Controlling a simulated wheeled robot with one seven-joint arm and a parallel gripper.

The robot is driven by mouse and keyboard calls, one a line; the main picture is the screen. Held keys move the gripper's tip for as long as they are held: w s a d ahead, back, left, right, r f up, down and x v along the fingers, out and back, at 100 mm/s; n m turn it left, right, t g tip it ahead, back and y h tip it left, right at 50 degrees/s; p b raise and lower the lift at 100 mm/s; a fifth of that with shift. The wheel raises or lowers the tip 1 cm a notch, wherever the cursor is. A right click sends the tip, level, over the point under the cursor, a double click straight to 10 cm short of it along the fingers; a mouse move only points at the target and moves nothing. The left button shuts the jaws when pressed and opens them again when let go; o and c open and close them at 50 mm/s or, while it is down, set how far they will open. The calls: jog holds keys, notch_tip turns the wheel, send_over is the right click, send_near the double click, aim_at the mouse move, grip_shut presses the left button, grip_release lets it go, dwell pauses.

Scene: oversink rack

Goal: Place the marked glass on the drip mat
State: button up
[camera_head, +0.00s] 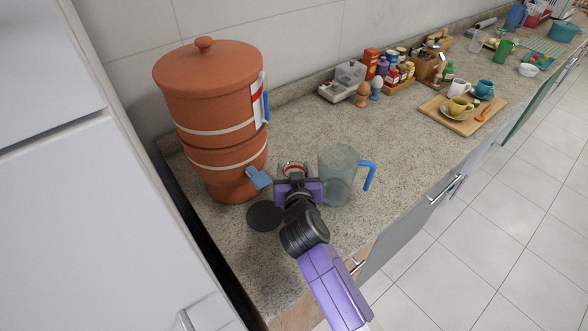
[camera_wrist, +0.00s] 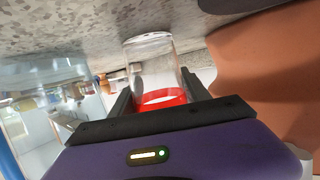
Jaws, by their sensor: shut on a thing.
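The marked glass is a clear tumbler with a red band. It stands between the fingers of my gripper in the wrist view (camera_wrist: 150,50), with its base towards the counter. My gripper (camera_wrist: 157,98) is shut on it around the red band. In the head view my gripper (camera_head: 294,178) hides most of the glass (camera_head: 293,166). I cannot tell whether its base touches the counter. The drip mat, a dark round disc (camera_head: 264,216), lies on the counter left of my gripper, below the tap. Its edge shows at the top right of the wrist view (camera_wrist: 240,5).
A large terracotta water filter (camera_head: 215,110) with a blue tap (camera_head: 258,178) stands left of my gripper. A clear pitcher with a blue handle (camera_head: 337,178) stands close on the right. Spice jars, egg cups and a cup tray (camera_head: 463,122) are farther back. The middle counter is clear.

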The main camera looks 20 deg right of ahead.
jog(key=o, duration=1.5)
